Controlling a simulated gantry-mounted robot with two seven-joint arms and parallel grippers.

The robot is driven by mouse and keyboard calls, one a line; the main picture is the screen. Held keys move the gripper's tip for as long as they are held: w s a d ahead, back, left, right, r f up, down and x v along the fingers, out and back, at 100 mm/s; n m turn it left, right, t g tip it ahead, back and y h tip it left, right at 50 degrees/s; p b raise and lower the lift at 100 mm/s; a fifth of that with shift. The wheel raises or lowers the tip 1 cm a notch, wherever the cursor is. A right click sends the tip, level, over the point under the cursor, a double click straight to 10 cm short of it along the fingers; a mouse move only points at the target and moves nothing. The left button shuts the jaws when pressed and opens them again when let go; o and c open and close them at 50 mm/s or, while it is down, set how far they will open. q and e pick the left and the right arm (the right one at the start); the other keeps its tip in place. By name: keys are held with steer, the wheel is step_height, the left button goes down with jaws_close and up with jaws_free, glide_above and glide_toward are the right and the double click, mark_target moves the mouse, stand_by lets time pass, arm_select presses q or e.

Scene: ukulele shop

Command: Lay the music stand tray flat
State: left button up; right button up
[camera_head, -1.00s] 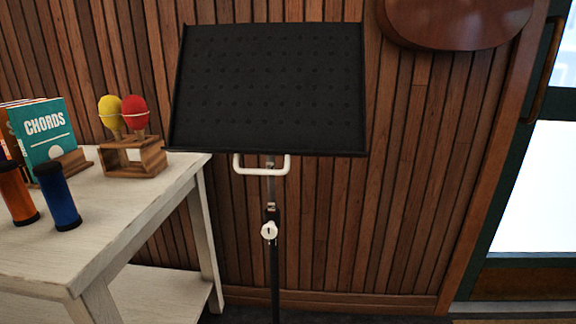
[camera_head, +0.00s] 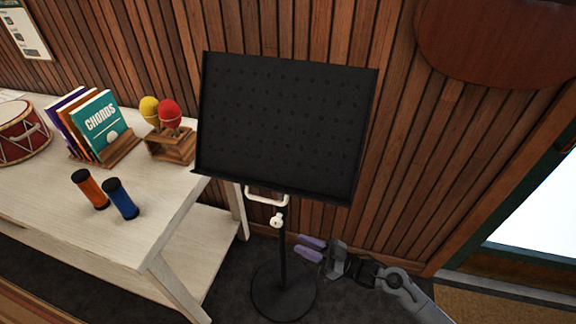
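The music stand tray (camera_head: 288,122) is a black perforated panel, tilted steeply with its face towards me and a ledge along its bottom edge. A white handle (camera_head: 267,199) sits just below the ledge, and a white knob (camera_head: 277,221) is on the black pole (camera_head: 283,258) under it. The pole rises from a round base (camera_head: 283,292) on the floor. My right gripper (camera_head: 308,248) is right of the pole, below the tray, with its two purple-grey fingers pointing left. The fingers are slightly apart with nothing between them. My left gripper is not in view.
A pale wooden table (camera_head: 165,222) stands left of the stand. It holds maracas in a wooden block (camera_head: 170,146), books (camera_head: 98,123), orange and blue shakers (camera_head: 120,198) and a red drum (camera_head: 20,132). A slatted wooden wall is close behind the tray. Dark floor lies around the base.

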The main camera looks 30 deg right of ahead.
steer(key=n+p, duration=0.1)
steer(key=p, duration=0.2)
glide_toward(266, 199)
steer(key=f, duration=0.1)
steer(key=x, duration=1)
steer(key=shift+r, duration=0.2)
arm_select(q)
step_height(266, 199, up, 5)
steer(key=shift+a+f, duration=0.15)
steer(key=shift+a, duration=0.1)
arm_select(e)
jaws_close()
